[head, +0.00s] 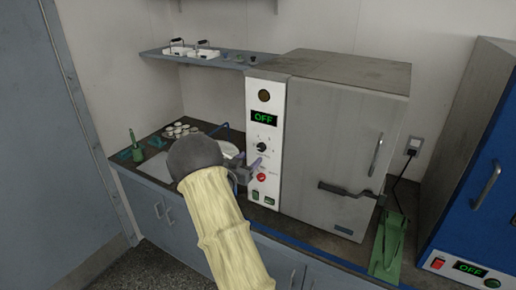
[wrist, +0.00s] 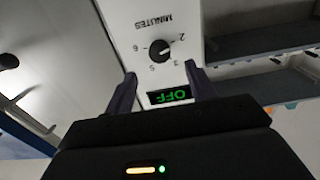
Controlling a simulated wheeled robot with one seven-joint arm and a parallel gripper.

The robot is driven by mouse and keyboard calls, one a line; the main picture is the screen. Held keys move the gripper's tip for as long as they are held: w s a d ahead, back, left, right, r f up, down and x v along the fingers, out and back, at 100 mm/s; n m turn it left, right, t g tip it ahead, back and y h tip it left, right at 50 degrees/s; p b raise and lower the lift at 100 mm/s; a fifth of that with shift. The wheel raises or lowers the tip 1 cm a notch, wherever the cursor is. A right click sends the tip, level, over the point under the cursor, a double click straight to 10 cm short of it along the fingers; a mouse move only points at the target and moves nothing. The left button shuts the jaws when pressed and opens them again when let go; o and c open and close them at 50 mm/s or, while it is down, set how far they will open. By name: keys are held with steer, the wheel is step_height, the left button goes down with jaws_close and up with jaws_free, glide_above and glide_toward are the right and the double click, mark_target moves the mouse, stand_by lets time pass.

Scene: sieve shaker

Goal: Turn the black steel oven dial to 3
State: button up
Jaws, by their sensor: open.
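The steel oven (head: 345,130) stands on the counter with a white control panel on its left side. Its black dial (head: 261,147) sits below a green display (head: 264,118) reading OFF. In the wrist view, which is upside down, the dial (wrist: 160,51) lies just beyond the fingertips, under small numbers and the word MINUTES. A light mark on the knob seems to point up and right there; the exact setting is too small to read. My gripper (head: 250,160) is open and empty, in front of the panel. Its fingers (wrist: 160,69) are spread either side of the dial, apparently apart from it.
A red button (head: 262,177) and switches sit below the dial. A shelf (head: 205,58) with white trays is behind left. Small cups (head: 181,129) and a green tool (head: 136,148) lie on the counter. A blue oven (head: 480,190) stands right.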

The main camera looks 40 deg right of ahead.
mark_target(260, 149)
steer(key=p+x, duration=0.2)
steer(key=x, duration=0.5)
steer(key=c, duration=1)
